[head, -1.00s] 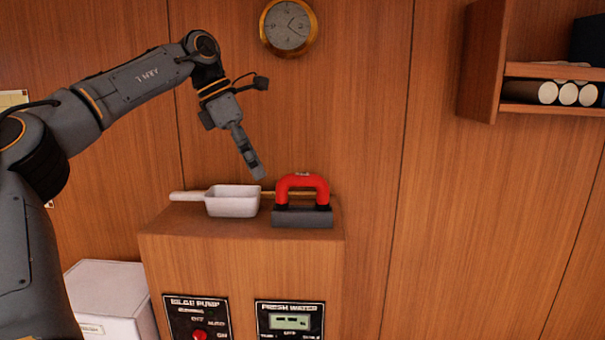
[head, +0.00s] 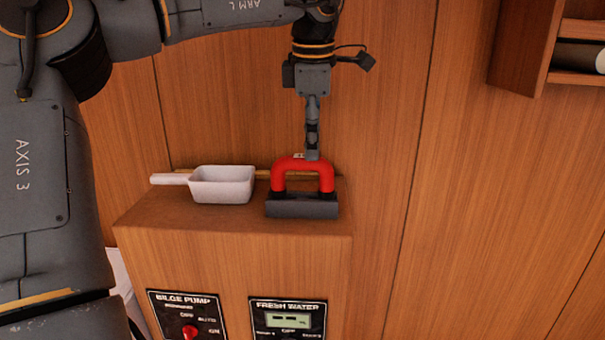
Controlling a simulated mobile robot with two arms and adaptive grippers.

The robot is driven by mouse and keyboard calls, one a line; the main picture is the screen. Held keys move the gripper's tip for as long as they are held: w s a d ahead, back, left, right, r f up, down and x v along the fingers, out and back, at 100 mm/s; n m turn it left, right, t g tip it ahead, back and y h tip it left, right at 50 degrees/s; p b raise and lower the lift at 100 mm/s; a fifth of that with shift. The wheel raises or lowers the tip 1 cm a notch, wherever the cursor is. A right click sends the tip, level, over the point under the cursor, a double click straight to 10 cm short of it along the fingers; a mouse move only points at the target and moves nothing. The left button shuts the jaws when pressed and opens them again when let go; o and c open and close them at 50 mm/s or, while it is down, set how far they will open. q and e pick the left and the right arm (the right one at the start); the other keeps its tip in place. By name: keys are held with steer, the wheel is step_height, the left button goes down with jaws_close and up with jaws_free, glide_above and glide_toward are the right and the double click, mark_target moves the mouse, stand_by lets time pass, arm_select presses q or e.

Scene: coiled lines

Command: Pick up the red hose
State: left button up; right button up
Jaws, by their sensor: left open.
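The red hose (head: 326,174) is a short arched piece, its two ends down in a dark grey block (head: 302,206) on top of the wooden cabinet. My left gripper (head: 312,152) points down at the top of the arch, slightly right of its middle. It is seen edge-on, so the gap between its fingers does not show. It is open, and the hose stands in its block. I cannot tell whether the fingertips touch the hose. My right gripper is not in view.
A white scoop (head: 222,185) with a handle lies left of the hose on the wooden cabinet (head: 150,217). A wood-panelled wall rises close behind. Panels marked bilge pump (head: 188,314) and fresh water (head: 288,318) are on the cabinet front. A wall shelf (head: 575,60) is at upper right.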

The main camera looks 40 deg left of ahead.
mark_target(308, 163)
arm_select(q)
steer(key=shift+s+f+p, duration=0.25)
steer(key=shift+f+p, duration=0.15)
steer(key=shift+f, duration=0.2)
steer(key=shift+s+f+p, duration=0.2)
steer(key=shift+f+p, duration=0.15)
steer(key=shift+f, duration=0.2)
steer(key=f, duration=0.2)
steer(key=shift+w+a+f+p, duration=0.15)
steer(key=shift+a+f+p, duration=0.2)
steer(key=shift+f, duration=0.05)
steer(key=shift+w+f, duration=0.1)
steer(key=shift+c, duration=0.8)
steer(key=shift+d, duration=0.15)
steer(key=c, duration=0.7)
jaws_close()
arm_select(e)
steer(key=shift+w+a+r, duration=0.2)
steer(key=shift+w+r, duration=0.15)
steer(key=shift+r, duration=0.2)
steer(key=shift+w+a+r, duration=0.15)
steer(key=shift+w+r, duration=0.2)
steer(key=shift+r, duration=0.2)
